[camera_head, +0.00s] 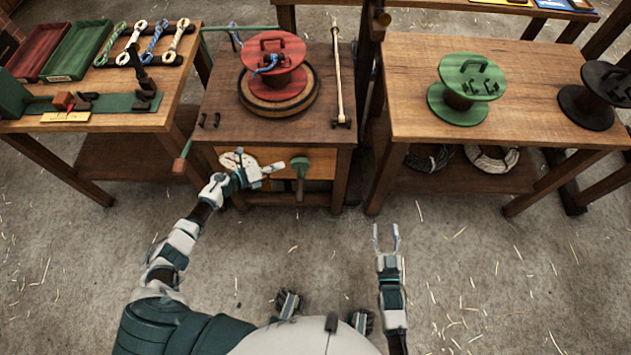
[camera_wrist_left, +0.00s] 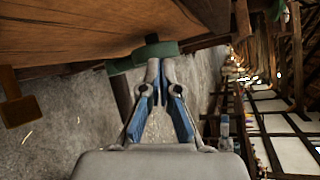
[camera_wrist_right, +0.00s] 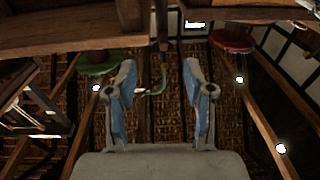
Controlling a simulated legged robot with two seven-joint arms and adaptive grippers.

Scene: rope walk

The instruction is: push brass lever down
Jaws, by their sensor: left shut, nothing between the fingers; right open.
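The brass lever (camera_head: 338,75) is a long thin rod at the right side of the middle table's top. Its dark pivot bracket sits near the table's front edge and its knob end points to the far side; I cannot tell how steeply it stands. My left gripper (camera_head: 280,170) is shut and empty, in front of the middle table's front face, below and left of the lever. Its fingertips (camera_wrist_left: 155,66) are close to a green handle (camera_wrist_left: 143,56); I cannot tell if they touch. My right gripper (camera_head: 386,236) is open and empty over the floor, well short of the tables.
A red spool (camera_head: 273,55) sits on a round turntable beside the lever. The green handle (camera_head: 300,166) sticks out of the middle table's front. A dark post (camera_head: 371,60) stands right of the lever. The right table holds a green spool (camera_head: 466,88) and a black spool (camera_head: 594,95).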

